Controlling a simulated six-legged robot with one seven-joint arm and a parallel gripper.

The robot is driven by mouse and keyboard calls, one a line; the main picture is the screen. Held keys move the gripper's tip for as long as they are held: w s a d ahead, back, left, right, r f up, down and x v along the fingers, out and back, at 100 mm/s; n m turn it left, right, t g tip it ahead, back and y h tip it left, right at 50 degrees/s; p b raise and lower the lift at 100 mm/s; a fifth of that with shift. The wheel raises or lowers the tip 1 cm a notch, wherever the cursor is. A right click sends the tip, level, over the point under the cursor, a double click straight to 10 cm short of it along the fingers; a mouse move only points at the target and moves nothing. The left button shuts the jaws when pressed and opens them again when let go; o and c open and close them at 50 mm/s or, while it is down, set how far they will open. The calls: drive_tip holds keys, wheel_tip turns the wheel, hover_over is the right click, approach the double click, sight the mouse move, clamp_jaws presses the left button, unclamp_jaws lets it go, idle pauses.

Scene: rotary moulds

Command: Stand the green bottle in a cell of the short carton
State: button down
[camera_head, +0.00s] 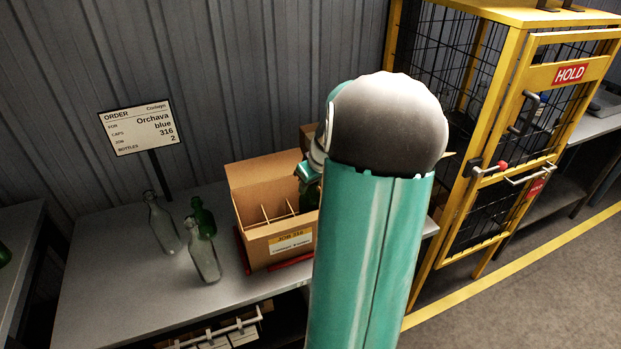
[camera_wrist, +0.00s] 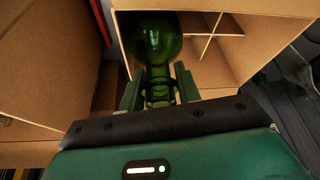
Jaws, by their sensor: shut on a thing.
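My gripper (camera_wrist: 160,92) is shut on the neck of a green bottle (camera_wrist: 154,38) in the wrist view. The bottle's wide body points away from the gripper, over or in a corner cell of the carton with dividers (camera_wrist: 272,75). I cannot tell how deep the bottle sits. In the head view, the open carton (camera_head: 288,254) stands on the bench with a "JOB 316" label on its front. A bit of the held green bottle (camera_head: 309,195) shows at the carton's right side. My arm hides that side and most of my gripper (camera_head: 309,176).
Another green bottle (camera_head: 203,216) and two clear bottles (camera_head: 163,226) (camera_head: 206,260) stand left of the carton. An order sign (camera_head: 139,127) reads Orchava, blue, 316, 2. Another carton (camera_wrist: 45,60) is close at left in the wrist view. A yellow cage (camera_head: 487,130) stands right.

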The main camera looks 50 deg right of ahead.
sight(311, 202)
drive_tip(key=shift+f, duration=3.7)
drive_tip(key=c, duration=0.6)
unclamp_jaws()
drive_tip(key=shift+s+f, duration=0.1)
drive_tip(key=shift+d, duration=0.1)
drive_tip(key=shift+r, duration=5.05)
